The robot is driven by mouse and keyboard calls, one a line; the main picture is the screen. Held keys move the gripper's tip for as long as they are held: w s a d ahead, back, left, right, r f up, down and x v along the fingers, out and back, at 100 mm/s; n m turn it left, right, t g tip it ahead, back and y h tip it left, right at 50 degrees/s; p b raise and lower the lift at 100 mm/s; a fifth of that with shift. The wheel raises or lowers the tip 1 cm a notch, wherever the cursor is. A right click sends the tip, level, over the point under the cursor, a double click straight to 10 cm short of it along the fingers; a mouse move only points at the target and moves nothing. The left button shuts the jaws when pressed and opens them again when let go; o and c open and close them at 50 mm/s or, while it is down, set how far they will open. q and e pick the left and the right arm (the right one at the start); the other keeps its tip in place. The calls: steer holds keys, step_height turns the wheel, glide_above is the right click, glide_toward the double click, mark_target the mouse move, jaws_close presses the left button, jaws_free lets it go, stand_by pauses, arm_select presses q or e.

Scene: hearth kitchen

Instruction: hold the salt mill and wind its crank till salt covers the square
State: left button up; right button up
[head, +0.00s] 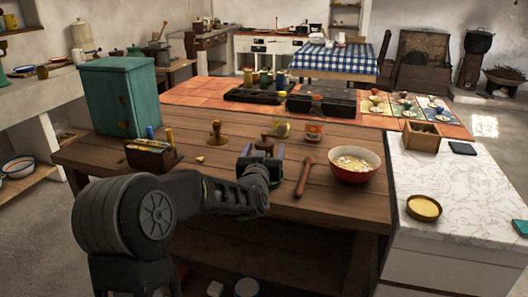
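My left gripper (262,157) is low over the wooden table (150,180), near its middle. Its two fingers stand apart, and a small dark brown object (265,145) shows between or just behind them. I cannot tell whether the fingers touch it, nor whether it is the salt mill. A brown turned wooden piece with a knob top (217,133) stands upright to the left, apart from the gripper. No crank can be made out on either. I see no square that I can pick out for sure, and no spilled salt. My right gripper is out of view.
A red bowl (370,176) and a wooden pestle-like tool (305,178) lie right of the gripper. A box of books (152,155) and a teal cabinet (118,98) stand left. Table space left of the gripper is mostly clear.

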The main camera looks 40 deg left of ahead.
arm_select(q)
jaws_close()
steer(key=shift+o, duration=0.4)
jaws_free()
stand_by(1.0)
steer(key=v, duration=0.7)
steer(key=shift+s+d, duration=0.2)
steer(key=shift+s, duration=0.15)
steer(key=shift+f, duration=0.1)
